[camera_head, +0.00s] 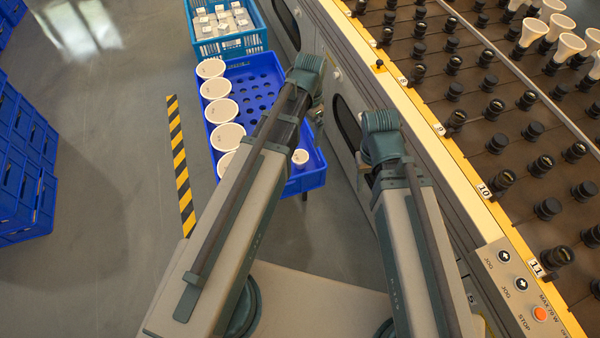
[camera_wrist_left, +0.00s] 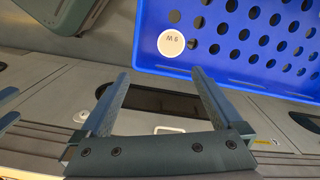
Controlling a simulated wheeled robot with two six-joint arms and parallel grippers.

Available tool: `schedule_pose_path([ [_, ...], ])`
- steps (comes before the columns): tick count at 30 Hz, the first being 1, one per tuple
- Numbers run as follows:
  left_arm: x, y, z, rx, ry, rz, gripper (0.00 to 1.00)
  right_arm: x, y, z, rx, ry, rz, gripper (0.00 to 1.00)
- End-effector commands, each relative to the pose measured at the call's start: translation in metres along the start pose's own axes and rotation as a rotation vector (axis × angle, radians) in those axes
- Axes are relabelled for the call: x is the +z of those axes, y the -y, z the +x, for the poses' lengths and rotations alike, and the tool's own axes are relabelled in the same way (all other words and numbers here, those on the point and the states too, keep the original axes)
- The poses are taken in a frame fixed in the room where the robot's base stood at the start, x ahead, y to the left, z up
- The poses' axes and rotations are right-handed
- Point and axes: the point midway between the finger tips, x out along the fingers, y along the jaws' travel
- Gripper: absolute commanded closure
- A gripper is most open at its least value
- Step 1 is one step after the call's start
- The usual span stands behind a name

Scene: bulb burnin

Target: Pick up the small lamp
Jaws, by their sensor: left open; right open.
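A small lamp with a round white face (camera_head: 300,157) stands in the near right corner of the blue perforated crate (camera_head: 308,181). The left wrist view shows the small lamp's face (camera_wrist_left: 171,43) from above, with a short printed marking, beside the crate's wall. My left gripper (camera_wrist_left: 160,72) is open and empty, its two fingers apart. In that picture the lamp lies just beyond the fingertips, between their lines, not touched. In the head view my left forearm hides part of the crate, and the left fingers are hidden. My right gripper cannot be made out; only its arm shows.
Several large white lamps (camera_head: 221,109) line the crate's left side. A lighter blue crate (camera_head: 231,45) with small boxes stands behind. The machine (camera_head: 470,170) with rows of black sockets fills the right. A striped floor strip (camera_head: 181,165) and stacked blue crates (camera_head: 25,165) lie left.

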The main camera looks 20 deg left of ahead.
Motion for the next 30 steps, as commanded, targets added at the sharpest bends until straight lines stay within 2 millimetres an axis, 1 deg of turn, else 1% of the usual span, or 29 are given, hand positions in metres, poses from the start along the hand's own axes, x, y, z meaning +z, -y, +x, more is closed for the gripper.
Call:
schedule_pose_path([
  [1,-0.002,0.008,0.017,0.001,-0.003,0.01,0.0,-0.001,0.002,0.017,0.0,0.0,0.0,0.5],
  [3,-0.003,0.014,0.024,0.003,-0.007,0.025,0.0,-0.001,0.002,0.024,0.0,0.0,0.0,0.5],
  [7,-0.003,0.019,0.029,0.004,-0.01,0.039,0.0,-0.002,0.003,0.028,0.0,0.0,0.0,0.5],
  [13,-0.002,0.02,0.029,0.004,-0.011,0.043,0.0,-0.002,0.003,0.029,0.0,0.0,0.0,0.5],
  [17,-0.003,0.02,0.036,0.004,-0.011,0.042,0.0,-0.002,0.004,0.036,0.0,0.0,0.0,0.5],
  [20,-0.003,0.02,0.047,0.004,-0.011,0.042,0.0,-0.003,0.004,0.047,0.0,0.0,0.0,0.5],
  [30,-0.003,0.02,0.095,0.004,-0.011,0.042,0.0,-0.005,0.009,0.094,0.0,0.0,0.0,0.5],
])
